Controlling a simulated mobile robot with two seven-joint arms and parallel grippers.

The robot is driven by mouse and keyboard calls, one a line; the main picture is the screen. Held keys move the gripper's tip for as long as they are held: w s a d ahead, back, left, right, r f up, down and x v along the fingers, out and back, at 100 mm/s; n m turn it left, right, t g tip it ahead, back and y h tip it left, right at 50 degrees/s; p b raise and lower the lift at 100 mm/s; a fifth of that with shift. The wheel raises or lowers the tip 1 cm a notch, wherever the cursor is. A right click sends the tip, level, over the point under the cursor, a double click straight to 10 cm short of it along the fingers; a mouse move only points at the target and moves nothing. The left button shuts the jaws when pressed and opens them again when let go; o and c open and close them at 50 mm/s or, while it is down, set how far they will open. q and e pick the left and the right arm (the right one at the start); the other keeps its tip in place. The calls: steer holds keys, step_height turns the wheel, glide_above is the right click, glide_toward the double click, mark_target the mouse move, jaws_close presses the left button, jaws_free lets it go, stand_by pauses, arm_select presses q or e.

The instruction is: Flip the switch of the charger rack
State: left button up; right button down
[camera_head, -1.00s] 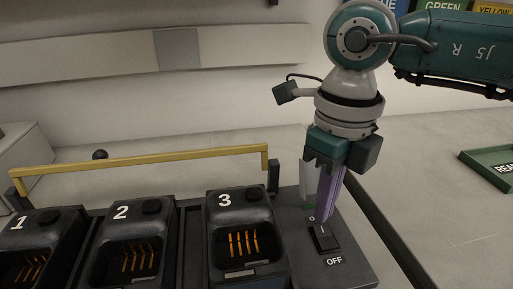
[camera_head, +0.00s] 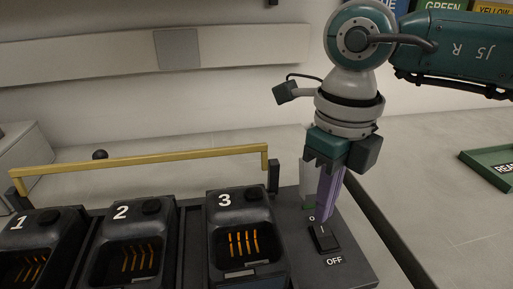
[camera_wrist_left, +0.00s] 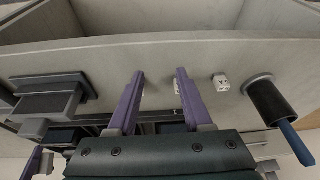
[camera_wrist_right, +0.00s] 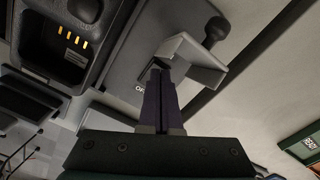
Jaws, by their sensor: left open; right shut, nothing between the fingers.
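The black charger rack (camera_head: 355,268) stands at lower left to centre in the head view, with numbered bays. Its dark rocker switch (camera_head: 323,238) is on the right end panel, beside an OFF label. My right gripper (camera_head: 322,218) is shut and empty, pointing down with its purple fingertips at the far edge of the switch. I cannot tell if they touch it. In the right wrist view, the shut fingers (camera_wrist_right: 160,72) cover most of the switch area. My left gripper (camera_wrist_left: 160,73) is open and empty in the left wrist view, away from the rack.
A yellow bar (camera_head: 140,160) spans the back of the rack. A pale upright piece (camera_head: 306,180) stands close behind the right fingers. A green tray (camera_head: 490,165) is at the far right. A dark cylinder (camera_wrist_left: 270,102) is right of the left fingers.

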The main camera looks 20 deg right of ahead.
arm_select(q)
steer(key=shift+f+b, duration=0.85)
arm_select(e)
steer(key=shift+f, duration=1)
step_height(320, 180, up, 7)
steer(key=p, duration=0.6)
steer(key=shift+r, duration=0.1)
arm_select(q)
step_height(320, 180, up, 6)
